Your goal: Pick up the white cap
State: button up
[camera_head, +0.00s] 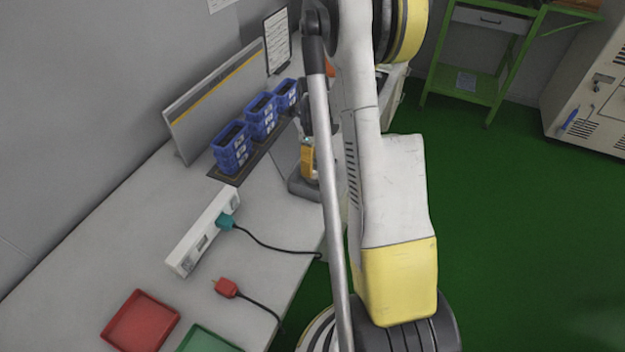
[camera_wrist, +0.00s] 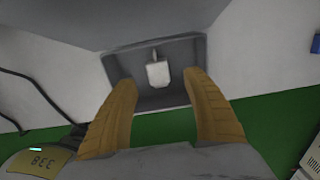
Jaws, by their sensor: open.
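The white cap (camera_wrist: 158,75) lies in a grey open box (camera_wrist: 126,68) in the upper middle of the wrist view. I cannot tell the height gap. In the head view a bit of yellow finger (camera_head: 307,160) shows beside my arm, which hides the cap.
On the grey table (camera_head: 110,240) are blue bins (camera_head: 232,147), a white power strip (camera_head: 203,232) with a teal plug, a red plug (camera_head: 227,288), a red tray (camera_head: 140,320) and a green tray (camera_head: 208,341). A slanted panel (camera_head: 213,103) stands behind the bins. Cables trail over the table edge.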

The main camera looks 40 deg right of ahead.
aim_at(314, 174)
notch_tip(314, 174, down, 5)
jog(key=b, duration=0.2)
jog(key=shift+s+a+b, duration=0.1)
jog(key=shift+s+b, duration=0.05)
jog(key=shift+b, duration=0.15)
jog(key=shift+c, duration=0.2)
jog(key=c, duration=0.9)
jog(key=shift+r, duration=0.2)
jog(key=shift+r+p, duration=0.35)
jog(key=shift+p, duration=0.05)
jog(key=r, duration=0.1)
jog(key=r+p, duration=0.2)
jog(key=r, duration=0.1)
jog(key=shift+s, duration=0.3)
jog(key=s+d+r+p, duration=0.3)
jog(key=s+d+r, duration=0.3)
jog(key=s, duration=0.3)
jog(key=shift+s, duration=0.2)
